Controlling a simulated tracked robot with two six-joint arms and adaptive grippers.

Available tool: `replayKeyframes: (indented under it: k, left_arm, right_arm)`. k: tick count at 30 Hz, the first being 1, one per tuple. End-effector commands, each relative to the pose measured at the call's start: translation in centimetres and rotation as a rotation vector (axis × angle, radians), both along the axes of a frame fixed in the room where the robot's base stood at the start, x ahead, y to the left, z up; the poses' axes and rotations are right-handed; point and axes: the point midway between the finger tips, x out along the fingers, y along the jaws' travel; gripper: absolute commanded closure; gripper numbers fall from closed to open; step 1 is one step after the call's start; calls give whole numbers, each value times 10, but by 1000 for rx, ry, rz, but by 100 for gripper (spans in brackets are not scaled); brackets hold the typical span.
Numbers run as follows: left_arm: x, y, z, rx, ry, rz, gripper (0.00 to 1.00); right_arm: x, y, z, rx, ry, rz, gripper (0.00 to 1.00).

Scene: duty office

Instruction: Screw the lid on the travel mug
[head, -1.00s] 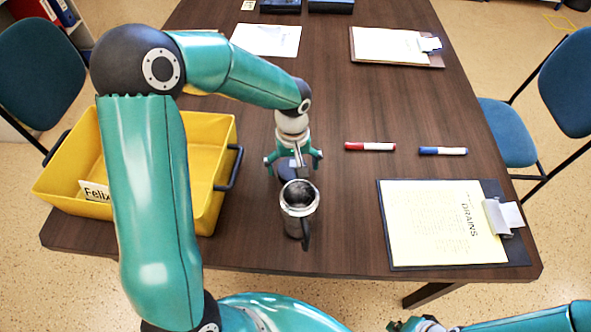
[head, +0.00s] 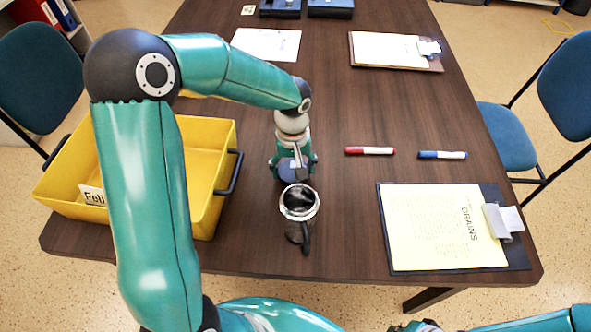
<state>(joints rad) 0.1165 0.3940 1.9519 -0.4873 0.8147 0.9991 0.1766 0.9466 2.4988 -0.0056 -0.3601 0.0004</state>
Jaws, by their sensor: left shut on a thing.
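The travel mug (head: 294,229) stands upright and open near the table's front edge, its dark inside showing under a silver rim. Its dark handle points toward the front. My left gripper (head: 294,167) is just behind the mug, pointing down, with its fingers shut on the dark blue lid (head: 289,174). The lid is apart from the mug's rim; whether it still touches the table I cannot tell. My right gripper (head: 416,326) shows only in part at the bottom edge, and its fingers cannot be made out.
A yellow crate (head: 222,185) with a name label stands left of the mug, partly behind my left arm. A red marker (head: 370,151), a blue marker (head: 442,155) and a clipboard (head: 450,269) with yellow paper lie to the right. The table (head: 345,210) between mug and clipboard is clear.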

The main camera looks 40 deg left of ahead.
Motion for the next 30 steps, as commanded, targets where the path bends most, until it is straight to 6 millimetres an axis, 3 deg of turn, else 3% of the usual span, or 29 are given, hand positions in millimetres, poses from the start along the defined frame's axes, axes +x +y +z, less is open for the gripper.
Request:
replayKeyframes:
  k: [8, 21, 30]
  left_arm:
    - [1, 0, 47, 0, -6, -1, 53]
    - [1, -1, 147, 0, -4, -1, 53]
    - [1, -1, 183, -1, -2, -1, 53]
  right_arm:
    - [0, 0, 4, 0, 0, 0, 100]
    - [0, 0, 14, 0, 0, 0, 100]
    - [0, 0, 18, 0, 0, 0, 100]
